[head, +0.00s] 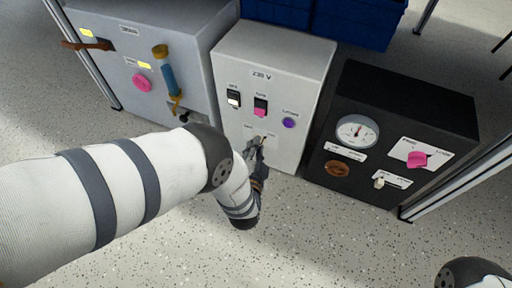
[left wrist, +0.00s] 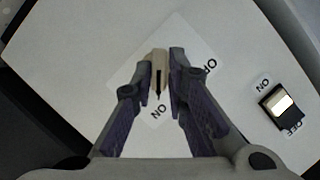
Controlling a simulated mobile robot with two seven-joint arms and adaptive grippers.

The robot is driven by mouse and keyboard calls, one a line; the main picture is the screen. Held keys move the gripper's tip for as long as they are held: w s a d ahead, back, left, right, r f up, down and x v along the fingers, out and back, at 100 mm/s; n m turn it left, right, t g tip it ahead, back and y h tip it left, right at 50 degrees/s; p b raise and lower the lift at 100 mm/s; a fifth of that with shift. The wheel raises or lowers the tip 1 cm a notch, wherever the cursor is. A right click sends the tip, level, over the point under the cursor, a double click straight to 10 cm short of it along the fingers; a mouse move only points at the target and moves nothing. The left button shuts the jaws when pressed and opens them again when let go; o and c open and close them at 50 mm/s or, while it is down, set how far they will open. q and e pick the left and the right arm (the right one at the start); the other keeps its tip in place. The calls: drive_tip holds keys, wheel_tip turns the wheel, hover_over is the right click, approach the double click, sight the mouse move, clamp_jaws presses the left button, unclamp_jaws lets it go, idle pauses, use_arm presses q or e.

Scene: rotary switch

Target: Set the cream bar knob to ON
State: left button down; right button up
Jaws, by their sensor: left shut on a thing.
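The cream bar knob (left wrist: 157,72) sits on a white label plate on the white panel box (head: 275,52). My left gripper (left wrist: 161,78) has its two fingers on either side of the knob, shut on it. The knob's black pointer line runs toward the ON print (left wrist: 158,112). The OFF print (left wrist: 210,67) is to the right of the fingers. In the head view my left gripper (head: 255,152) reaches the lower front of the white box and largely hides the knob. My right gripper is out of view.
The same panel carries a black rocker switch (head: 233,98), a pink switch (head: 261,105) and a purple button (head: 289,123). A grey box (head: 200,45) with levers stands at left. A black box (head: 425,105) with a gauge stands at right. Speckled floor lies in front.

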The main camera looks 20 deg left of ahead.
use_arm(q)
drive_tip(key=shift+w+d+r, duration=0.15)
drive_tip(key=shift+w, duration=0.15)
drive_tip(key=c, duration=1.6)
unclamp_jaws()
drive_tip(key=shift+c, duration=0.2)
drive_tip(key=shift+s+f, duration=0.1)
drive_tip(key=shift+f, duration=0.1)
drive_tip(key=v, duration=1.2)
